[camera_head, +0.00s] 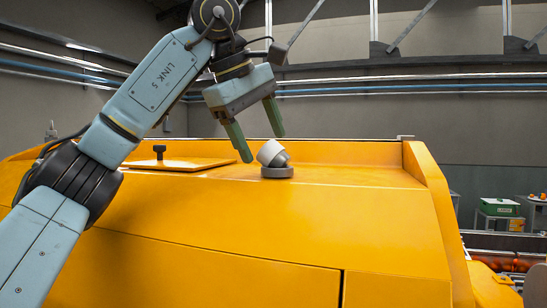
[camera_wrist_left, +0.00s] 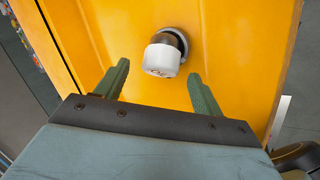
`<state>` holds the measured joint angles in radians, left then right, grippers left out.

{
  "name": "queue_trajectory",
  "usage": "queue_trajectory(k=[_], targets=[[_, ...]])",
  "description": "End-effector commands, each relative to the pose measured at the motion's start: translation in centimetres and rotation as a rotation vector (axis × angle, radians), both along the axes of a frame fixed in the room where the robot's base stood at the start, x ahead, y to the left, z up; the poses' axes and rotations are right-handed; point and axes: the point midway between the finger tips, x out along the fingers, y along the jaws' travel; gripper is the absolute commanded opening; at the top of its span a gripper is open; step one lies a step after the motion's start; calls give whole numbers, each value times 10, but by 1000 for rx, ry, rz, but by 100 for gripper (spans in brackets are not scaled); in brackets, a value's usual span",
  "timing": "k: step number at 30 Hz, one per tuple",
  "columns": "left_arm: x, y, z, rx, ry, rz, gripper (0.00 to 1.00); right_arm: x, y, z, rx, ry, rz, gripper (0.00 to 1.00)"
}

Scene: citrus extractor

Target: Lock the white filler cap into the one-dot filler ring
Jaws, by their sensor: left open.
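The white filler cap (camera_head: 271,152) sits tilted on the grey filler ring (camera_head: 277,172) on top of the yellow machine body. In the left wrist view the white cap (camera_wrist_left: 162,57) lies between and just beyond the fingertips, and part of the dark ring (camera_wrist_left: 178,36) shows behind it. My left gripper (camera_head: 259,145) is open, its two green fingers above and beside the cap, with nothing held. It also shows in the left wrist view (camera_wrist_left: 158,78), with a gap on either side of the cap. I cannot make out any dot on the ring. My right gripper is not in view.
A yellow hatch panel (camera_head: 178,164) with a black knob (camera_head: 159,151) lies left of the ring. A raised yellow edge (camera_head: 428,172) bounds the top on the right. The surface between ring and edge is clear. A green box (camera_head: 497,207) stands on a far cart.

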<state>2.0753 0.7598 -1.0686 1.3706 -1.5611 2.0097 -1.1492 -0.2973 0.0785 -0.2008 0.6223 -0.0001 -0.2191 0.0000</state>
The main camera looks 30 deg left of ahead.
Motion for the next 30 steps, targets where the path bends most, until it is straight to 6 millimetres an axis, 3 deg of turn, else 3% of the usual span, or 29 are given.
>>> queue_trajectory(k=[4, 13, 24, 30], targets=[[5, -1, -10, -1, 0, 0, 68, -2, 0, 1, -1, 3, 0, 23], [7, -1, -12, 0, -2, 0, 68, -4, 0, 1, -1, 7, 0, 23], [6, -1, -12, 0, -2, 0, 20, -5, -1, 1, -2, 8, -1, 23], [6, -1, -12, 0, -2, 0, 15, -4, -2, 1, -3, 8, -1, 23]])
